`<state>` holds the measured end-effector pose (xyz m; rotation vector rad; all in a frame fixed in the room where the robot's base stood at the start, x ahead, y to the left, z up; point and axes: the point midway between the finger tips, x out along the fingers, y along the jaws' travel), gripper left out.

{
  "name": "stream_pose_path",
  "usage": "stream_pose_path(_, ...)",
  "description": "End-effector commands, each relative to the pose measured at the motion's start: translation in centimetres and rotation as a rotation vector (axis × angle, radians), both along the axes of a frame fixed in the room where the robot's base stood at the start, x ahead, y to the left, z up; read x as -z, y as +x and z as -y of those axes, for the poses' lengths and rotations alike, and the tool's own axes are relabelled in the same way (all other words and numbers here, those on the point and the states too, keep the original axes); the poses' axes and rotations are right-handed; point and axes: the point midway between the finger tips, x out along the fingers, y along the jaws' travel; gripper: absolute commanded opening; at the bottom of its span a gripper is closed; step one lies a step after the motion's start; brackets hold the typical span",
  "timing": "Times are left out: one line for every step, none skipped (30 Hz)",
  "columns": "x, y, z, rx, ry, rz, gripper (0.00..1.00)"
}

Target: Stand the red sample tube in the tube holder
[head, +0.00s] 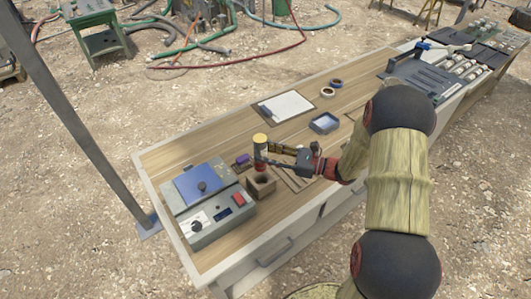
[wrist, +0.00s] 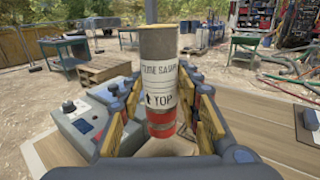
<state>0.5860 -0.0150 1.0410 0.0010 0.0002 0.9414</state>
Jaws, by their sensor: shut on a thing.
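The red sample tube (wrist: 160,80) is held upright between the yellow pads of my gripper (wrist: 163,105) in the wrist view. It has a grey-tan upper part, a white printed label with "TOP" on it and red bands at its lower end. In the head view the tube (head: 260,147) shows a yellow top, and my gripper (head: 264,162) is shut around its lower part. The tube holder (head: 262,187), a small brown square block with a dark opening, stands on the table just below the tube. The tube's lower end appears above the opening; the exact gap is unclear.
A grey instrument box (head: 212,210) with a blue lid stands close to the left of the holder. A small purple object (head: 242,160) lies behind.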

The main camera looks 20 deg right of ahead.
Motion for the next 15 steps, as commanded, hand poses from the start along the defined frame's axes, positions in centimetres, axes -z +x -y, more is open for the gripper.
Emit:
stream_pose_path(0.5, 0.0, 0.0, 0.000, 0.000, 0.001, 0.00)
stream_pose_path(0.8, 0.0, 0.0, 0.000, 0.000, 0.001, 0.00)
stream_pose_path(1.0, 0.0, 0.0, 0.000, 0.000, 0.001, 0.00)
stream_pose_path(1.2, 0.0, 0.0, 0.000, 0.000, 0.001, 0.00)
stream_pose_path(1.5, 0.0, 0.0, 0.000, 0.000, 0.001, 0.00)
stream_pose_path(1.7, 0.0, 0.0, 0.000, 0.000, 0.002, 0.00)
stream_pose_path(1.9, 0.0, 0.0, 0.000, 0.000, 0.002, 0.00)
stream_pose_path(2.2, 0.0, 0.0, 0.000, 0.000, 0.002, 0.00)
stream_pose_path(2.4, 0.0, 0.0, 0.000, 0.000, 0.002, 0.00)
stream_pose_path(2.6, 0.0, 0.0, 0.000, 0.000, 0.002, 0.00)
stream_pose_path(2.8, 0.0, 0.0, 0.000, 0.000, 0.002, 0.00)
stream_pose_path(3.1, 0.0, 0.0, 0.000, 0.000, 0.002, 0.00)
stream_pose_path(3.3, 0.0, 0.0, 0.000, 0.000, 0.002, 0.00)
stream_pose_path(3.5, 0.0, 0.0, 0.000, 0.000, 0.002, 0.00)
stream_pose_path(3.8, 0.0, 0.0, 0.000, 0.000, 0.002, 0.00)
